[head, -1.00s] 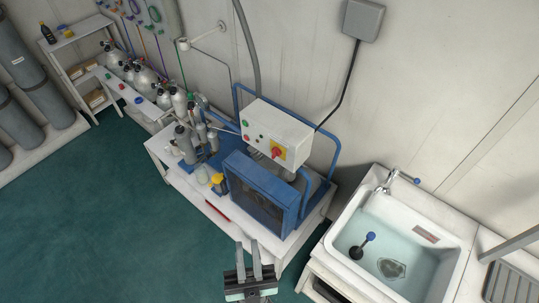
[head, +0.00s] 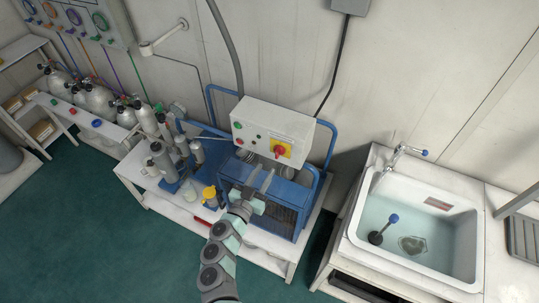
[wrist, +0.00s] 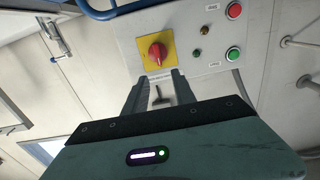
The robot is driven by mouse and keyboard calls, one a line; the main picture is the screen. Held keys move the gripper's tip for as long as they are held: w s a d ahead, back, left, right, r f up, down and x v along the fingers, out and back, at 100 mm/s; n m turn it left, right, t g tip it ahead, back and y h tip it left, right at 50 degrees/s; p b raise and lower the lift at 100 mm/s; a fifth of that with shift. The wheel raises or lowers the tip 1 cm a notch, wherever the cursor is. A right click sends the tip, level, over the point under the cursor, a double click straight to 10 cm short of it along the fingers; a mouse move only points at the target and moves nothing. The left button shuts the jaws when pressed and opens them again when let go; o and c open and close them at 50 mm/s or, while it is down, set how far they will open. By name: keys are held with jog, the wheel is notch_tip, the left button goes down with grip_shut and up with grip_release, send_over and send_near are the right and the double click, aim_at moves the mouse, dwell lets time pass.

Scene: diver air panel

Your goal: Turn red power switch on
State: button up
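The red power switch (head: 279,151) is a red rotary knob on a yellow square plate, on the front of a white control box (head: 262,120). It also shows in the wrist view (wrist: 157,52), just beyond my fingertips. My gripper (head: 260,181) is in front of and below the box, its two fingers pointing up toward the switch. In the wrist view my gripper (wrist: 160,75) has its fingers apart with a clear gap between them, empty. Whether the fingers touch the plate is hard to tell; the knob looks free of them.
Green and red buttons (wrist: 233,54) sit on the same box. A blue frame (head: 330,140) surrounds the compressor below it. Gas cylinders (head: 160,155) and a yellow-topped bottle (head: 209,195) stand to the left. A water-filled sink (head: 425,255) is at the right.

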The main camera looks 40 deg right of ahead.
aim_at(276, 152)
jog(key=x, duration=0.8)
jog(key=shift+d, duration=0.2)
jog(key=shift+c, duration=0.2)
grip_shut()
